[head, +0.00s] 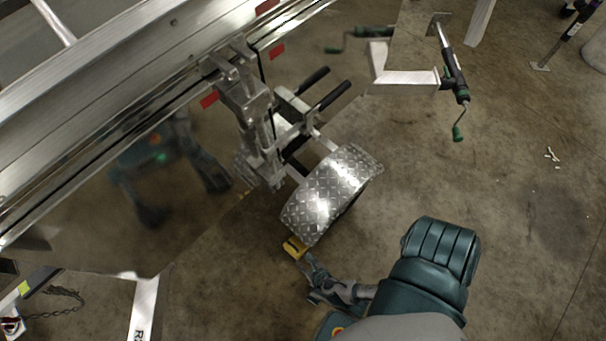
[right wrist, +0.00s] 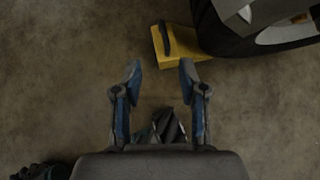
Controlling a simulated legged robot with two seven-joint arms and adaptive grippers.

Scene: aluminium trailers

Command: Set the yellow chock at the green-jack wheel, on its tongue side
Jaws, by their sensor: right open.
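The yellow chock (head: 295,247) is on the floor at the lower left end of the wheel under the diamond-plate fender (head: 333,190). In the right wrist view the chock (right wrist: 178,45) has a dark handle and lies right beside the black tyre (right wrist: 235,40); whether they touch I cannot tell. My right gripper (head: 309,264) is just short of the chock. In the right wrist view it (right wrist: 161,68) is open and empty, its fingertips apart from the chock. The green-handled jack (head: 455,78) stands beyond the fender. My left gripper is not in view.
The aluminium trailer's shiny side (head: 110,200) fills the left and mirrors me. A metal bracket with black handles (head: 325,88) sticks out above the fender. A chain (head: 60,295) hangs at lower left. The concrete floor (head: 530,230) at right is mostly clear.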

